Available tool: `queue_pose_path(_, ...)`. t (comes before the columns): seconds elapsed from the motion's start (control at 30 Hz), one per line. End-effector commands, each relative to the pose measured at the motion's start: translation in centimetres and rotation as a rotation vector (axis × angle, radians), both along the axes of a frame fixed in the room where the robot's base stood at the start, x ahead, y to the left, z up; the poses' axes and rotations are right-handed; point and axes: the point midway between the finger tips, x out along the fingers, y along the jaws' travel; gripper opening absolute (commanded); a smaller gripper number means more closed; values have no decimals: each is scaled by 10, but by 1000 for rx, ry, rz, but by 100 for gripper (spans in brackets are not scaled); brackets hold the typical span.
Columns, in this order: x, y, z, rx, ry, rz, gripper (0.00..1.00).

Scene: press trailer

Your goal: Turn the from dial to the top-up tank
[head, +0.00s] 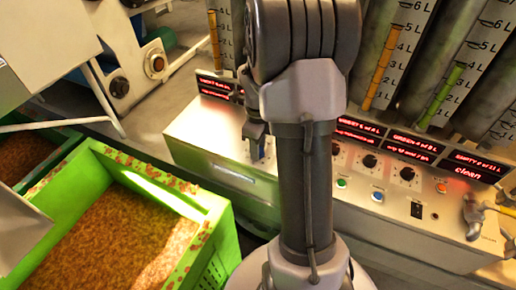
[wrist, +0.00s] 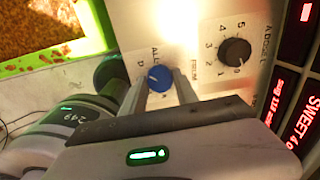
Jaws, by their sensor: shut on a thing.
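A blue dial (wrist: 158,78) sits on the pale panel between the two fingertips of my gripper (wrist: 160,88) in the wrist view. The fingers are shut on it from both sides. Small lettering is printed around the dial, partly hidden by the fingers, and I cannot read its pointer position for certain. A label that looks like "FROM" (wrist: 194,66) is printed beside the right finger. In the head view my gripper (head: 256,142) reaches down to the control panel (head: 205,135), and my arm hides part of the panel. I cannot tell which tank is the top-up tank.
A black numbered dial (wrist: 235,52) is right of the blue one. More black knobs (head: 370,161), coloured buttons, red displays (head: 413,148) and a tap (head: 480,215) line the panel. Tall gauged tanks (head: 388,55) stand behind. A green crate of brown material (head: 205,215) is at left.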

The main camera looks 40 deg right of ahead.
Motion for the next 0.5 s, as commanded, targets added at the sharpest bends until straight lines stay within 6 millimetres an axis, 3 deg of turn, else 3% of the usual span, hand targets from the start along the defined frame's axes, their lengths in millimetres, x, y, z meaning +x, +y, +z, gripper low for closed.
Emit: queue_pose_path(0.5, 0, 0, 1, 0, -1, -37, 0)
